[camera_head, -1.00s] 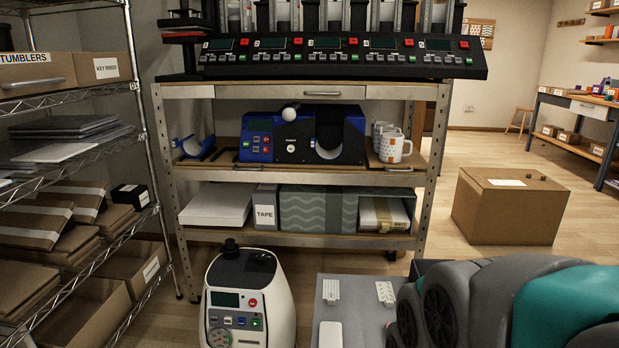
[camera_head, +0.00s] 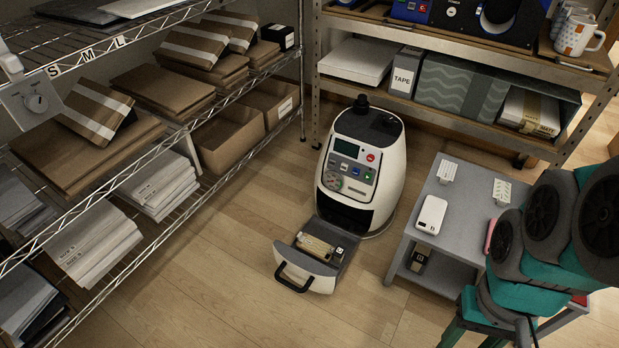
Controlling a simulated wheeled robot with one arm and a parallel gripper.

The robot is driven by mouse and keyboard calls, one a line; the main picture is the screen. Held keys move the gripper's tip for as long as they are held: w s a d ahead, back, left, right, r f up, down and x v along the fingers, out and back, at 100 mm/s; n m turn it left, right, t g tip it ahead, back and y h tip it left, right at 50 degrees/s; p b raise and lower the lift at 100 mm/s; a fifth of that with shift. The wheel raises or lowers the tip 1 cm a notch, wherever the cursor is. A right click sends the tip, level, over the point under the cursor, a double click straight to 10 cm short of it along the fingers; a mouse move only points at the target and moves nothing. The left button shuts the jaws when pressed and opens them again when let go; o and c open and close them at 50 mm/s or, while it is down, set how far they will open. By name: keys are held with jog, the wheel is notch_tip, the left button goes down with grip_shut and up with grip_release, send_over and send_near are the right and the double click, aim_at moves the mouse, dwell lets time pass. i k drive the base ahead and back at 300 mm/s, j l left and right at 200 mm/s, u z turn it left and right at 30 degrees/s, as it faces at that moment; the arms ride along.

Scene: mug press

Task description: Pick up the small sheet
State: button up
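Two small pale sheets with printed marks lie on top of the low grey cart (camera_head: 407,248) in the head view. One small sheet (camera_head: 447,171) is near the cart's back left corner. The other small sheet (camera_head: 501,191), with a greenish pattern, is to its right, close to my arm. I cannot tell which of them the task names. Both look flat and uncovered. My grey and teal arm fills the right side of the view.
A white rounded device (camera_head: 431,214) lies on the cart. A white machine (camera_head: 360,165) stands on the floor with its front drawer (camera_head: 309,261) pulled out. A wire rack (camera_head: 150,180) with boxes and paper stacks is on the left. A metal shelf (camera_head: 458,118) stands behind. Floor between is clear.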

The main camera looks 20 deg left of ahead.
aim_at(311, 244)
jog(key=u, duration=1.3)
